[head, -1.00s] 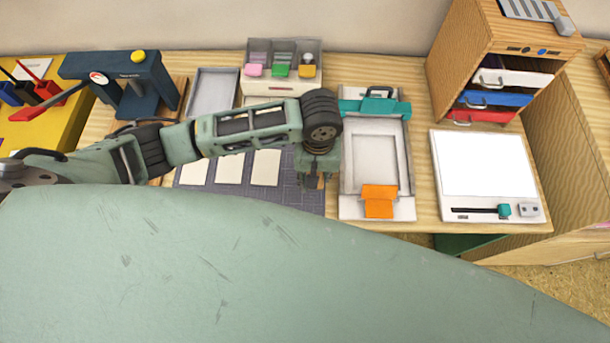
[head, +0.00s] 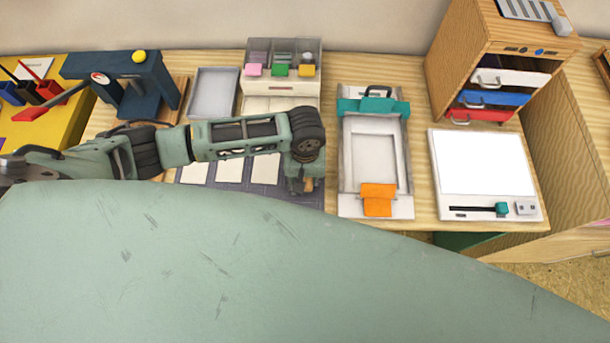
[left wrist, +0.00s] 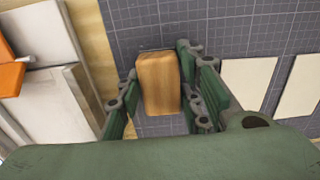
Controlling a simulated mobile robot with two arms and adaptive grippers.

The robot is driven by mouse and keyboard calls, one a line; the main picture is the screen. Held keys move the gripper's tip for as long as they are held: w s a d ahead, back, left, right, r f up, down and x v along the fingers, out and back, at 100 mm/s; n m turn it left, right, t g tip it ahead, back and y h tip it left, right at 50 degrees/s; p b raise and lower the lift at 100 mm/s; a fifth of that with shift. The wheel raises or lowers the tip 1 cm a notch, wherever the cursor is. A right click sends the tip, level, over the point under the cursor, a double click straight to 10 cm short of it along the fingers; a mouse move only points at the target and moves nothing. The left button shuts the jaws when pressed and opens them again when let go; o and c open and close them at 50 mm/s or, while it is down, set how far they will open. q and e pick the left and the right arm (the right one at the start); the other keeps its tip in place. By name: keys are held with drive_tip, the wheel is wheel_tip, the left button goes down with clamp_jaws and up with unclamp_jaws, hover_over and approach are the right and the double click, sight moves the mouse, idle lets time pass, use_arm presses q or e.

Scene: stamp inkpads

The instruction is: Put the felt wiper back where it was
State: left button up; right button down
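The felt wiper shows as a wooden block (left wrist: 158,82) between the fingers of my left gripper in the left wrist view. My left gripper (head: 304,186) is closed against its two sides, over the right end of the dark grid mat (head: 316,200). The wiper's tan end (head: 308,185) also shows below the gripper in the head view. Its felt face is hidden, and I cannot tell whether it touches the mat. My right gripper is not in view.
Blank cards (head: 229,170) lie on the mat. Right of it is a white frame tray with an orange clip (head: 378,199), then a white pad (head: 484,163). Behind stand a grey tray (head: 212,92) and a clear-fronted box of stamps (head: 283,88). A blue press (head: 140,85) stands left.

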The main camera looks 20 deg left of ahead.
use_arm(q)
drive_tip(key=o, duration=0.4)
drive_tip(key=shift+c, duration=0.2)
drive_tip(key=shift+r, duration=0.15)
wheel_tip(320, 180, up, 12)
idle(0.4)
